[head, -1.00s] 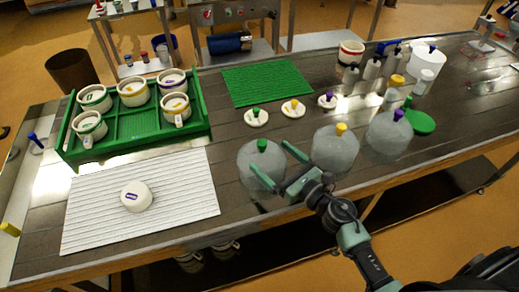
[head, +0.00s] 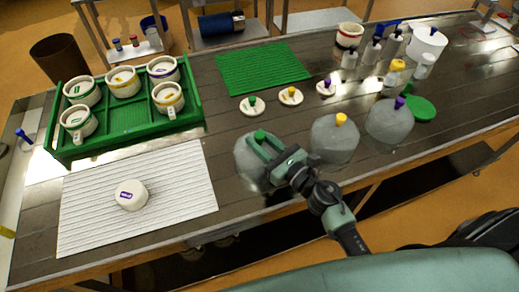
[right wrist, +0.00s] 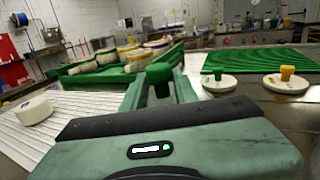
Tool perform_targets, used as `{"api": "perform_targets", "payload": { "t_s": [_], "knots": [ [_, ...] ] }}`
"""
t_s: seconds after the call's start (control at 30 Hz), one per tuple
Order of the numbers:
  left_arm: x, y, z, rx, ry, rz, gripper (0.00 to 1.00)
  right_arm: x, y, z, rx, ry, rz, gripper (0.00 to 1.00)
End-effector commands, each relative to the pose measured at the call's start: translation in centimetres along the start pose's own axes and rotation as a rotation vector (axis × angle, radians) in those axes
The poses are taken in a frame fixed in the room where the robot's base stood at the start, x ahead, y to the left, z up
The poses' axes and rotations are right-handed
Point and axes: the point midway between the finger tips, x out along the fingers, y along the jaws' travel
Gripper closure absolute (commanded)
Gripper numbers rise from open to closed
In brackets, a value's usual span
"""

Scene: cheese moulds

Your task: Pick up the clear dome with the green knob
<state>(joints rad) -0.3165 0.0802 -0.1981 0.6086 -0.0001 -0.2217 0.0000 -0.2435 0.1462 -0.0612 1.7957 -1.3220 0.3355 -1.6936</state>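The clear dome with the green knob (head: 245,165) stands upright on the table's front part, right of the white ribbed mat. Its green knob (head: 260,134) shows in the right wrist view (right wrist: 158,74) between my right gripper's fingers. My right gripper (head: 264,142) comes from the lower right, its two green fingers close on either side of the knob with little or no gap. The dome's body is hidden behind the gripper in the right wrist view. My left gripper is not in view.
A yellow-knobbed dome (head: 334,142) stands close right of my gripper, then a purple-knobbed dome (head: 389,123). Small knobbed lids (head: 251,108) lie behind. A green rack (head: 127,119) with cheese moulds and a white ribbed mat (head: 190,190) with a white round are left.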

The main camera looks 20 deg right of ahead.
Motion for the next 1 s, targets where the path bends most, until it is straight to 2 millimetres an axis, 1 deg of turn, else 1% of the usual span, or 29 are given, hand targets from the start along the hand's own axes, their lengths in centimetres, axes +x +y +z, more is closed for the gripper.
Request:
{"api": "perform_targets", "payload": {
  "t_s": [0.03, 0.33, 0.47, 0.57, 0.67, 0.73, 0.83, 0.9, 1.0],
  "knots": [
    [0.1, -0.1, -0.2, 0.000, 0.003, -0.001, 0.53, -0.3, 0.2, -1.2, -0.002, 0.023, 0.002, 1.00],
    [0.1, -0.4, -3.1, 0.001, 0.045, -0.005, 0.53, -0.4, 0.3, -1.4, -0.003, 0.024, 0.005, 1.00],
    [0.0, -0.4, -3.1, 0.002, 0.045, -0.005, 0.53, -0.3, 0.3, -1.1, -0.004, 0.025, 0.007, 1.00],
    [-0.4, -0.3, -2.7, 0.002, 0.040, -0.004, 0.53, -0.3, 0.3, -0.3, -0.006, 0.025, 0.008, 1.00],
    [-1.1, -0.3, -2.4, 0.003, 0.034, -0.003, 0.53, -0.3, 0.3, 1.2, -0.007, 0.023, 0.009, 1.00],
    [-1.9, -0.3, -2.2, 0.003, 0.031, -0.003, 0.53, -0.3, 0.3, 2.7, -0.009, 0.020, 0.009, 1.00],
    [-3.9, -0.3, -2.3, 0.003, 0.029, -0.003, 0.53, -0.2, 0.2, 5.9, -0.011, 0.017, 0.009, 1.00],
    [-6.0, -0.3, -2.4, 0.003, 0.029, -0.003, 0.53, -0.1, 0.2, 8.6, -0.011, 0.017, 0.008, 1.00],
    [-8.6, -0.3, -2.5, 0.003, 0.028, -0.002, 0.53, -0.1, 0.2, 11.6, -0.008, 0.015, 0.007, 1.00]
  ]
}}
